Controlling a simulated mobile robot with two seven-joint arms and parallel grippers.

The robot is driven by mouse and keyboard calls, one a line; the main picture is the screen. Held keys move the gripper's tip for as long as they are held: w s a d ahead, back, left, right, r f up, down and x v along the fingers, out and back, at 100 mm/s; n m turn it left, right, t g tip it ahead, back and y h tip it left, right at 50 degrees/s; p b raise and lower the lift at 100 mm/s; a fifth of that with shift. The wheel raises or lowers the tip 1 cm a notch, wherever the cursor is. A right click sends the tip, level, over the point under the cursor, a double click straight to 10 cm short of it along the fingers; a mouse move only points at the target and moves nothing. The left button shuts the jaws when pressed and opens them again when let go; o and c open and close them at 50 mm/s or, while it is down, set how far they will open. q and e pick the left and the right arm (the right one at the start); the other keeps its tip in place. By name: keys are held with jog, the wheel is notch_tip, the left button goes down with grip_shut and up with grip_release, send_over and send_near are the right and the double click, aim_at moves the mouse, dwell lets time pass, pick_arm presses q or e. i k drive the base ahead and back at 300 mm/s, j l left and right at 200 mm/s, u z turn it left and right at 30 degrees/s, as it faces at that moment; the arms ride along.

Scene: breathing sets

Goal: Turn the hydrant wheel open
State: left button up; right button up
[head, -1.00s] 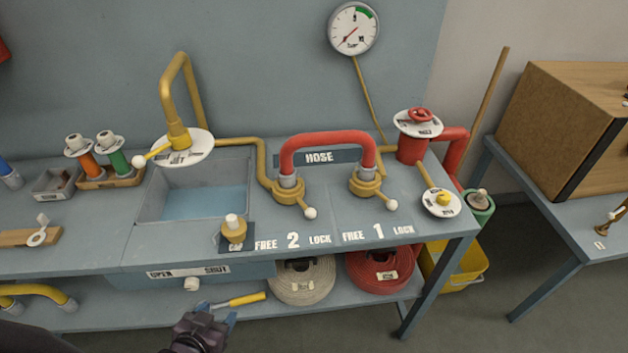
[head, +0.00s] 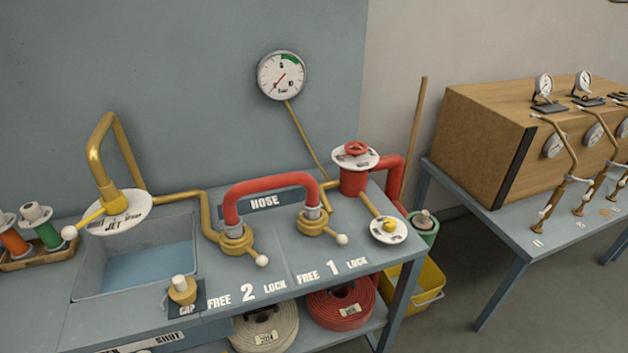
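The hydrant is a red cylinder (head: 353,181) at the back right of the grey bench. A white labelled disc (head: 370,160) sits on top of it, with a small red hydrant wheel (head: 356,148) above the disc. A red pipe (head: 392,172) leaves its right side. A red hose (head: 270,184) bridges two brass couplings with white-knobbed levers, at coupling 2 (head: 236,240) and coupling 1 (head: 315,224). Neither of my grippers shows in the head view, so nothing is seen near the wheel.
A second white disc with a yellow knob (head: 389,228) sits in front of the hydrant. A pressure gauge (head: 282,75) hangs behind. A sink (head: 140,262) with a brass spout is at left. A yellow bucket (head: 428,285) and a side table (head: 505,226) with a wooden box stand right.

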aim_at(356, 150)
jog(key=i+l+u, duration=0.4)
jog(key=l, duration=0.25)
jog(key=l+u, duration=0.15)
jog(key=l, duration=0.2)
jog(key=i+l+u, duration=0.2)
jog(key=l, duration=0.15)
jog(key=k, duration=0.1)
